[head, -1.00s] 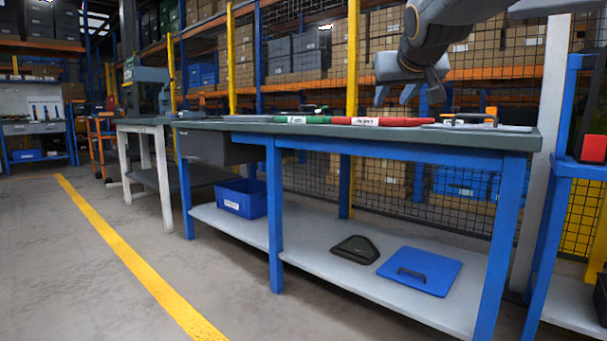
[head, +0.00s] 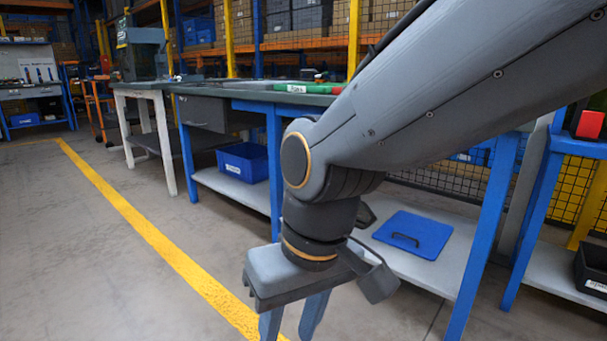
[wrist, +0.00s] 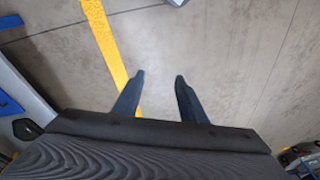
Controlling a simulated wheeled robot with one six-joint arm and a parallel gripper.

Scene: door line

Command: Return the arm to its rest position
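My gripper (head: 292,325) hangs low in front of the blue-framed workbench (head: 275,165) in the head view, pointing down towards the floor. My arm slopes down from the upper right and covers much of the bench top. In the wrist view the two fingers of my gripper (wrist: 160,78) stand apart with bare concrete floor and part of the yellow line between and beyond them. The gripper is open and holds nothing. The fingertips are cut off at the bottom of the head view.
A blue bin (head: 243,164) and a blue lid (head: 412,235) with a handle lie on the bench's lower shelf. A yellow floor line (head: 150,232) runs along the left. The floor left of it is clear. A red box (head: 590,125) sits on a blue stand at right.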

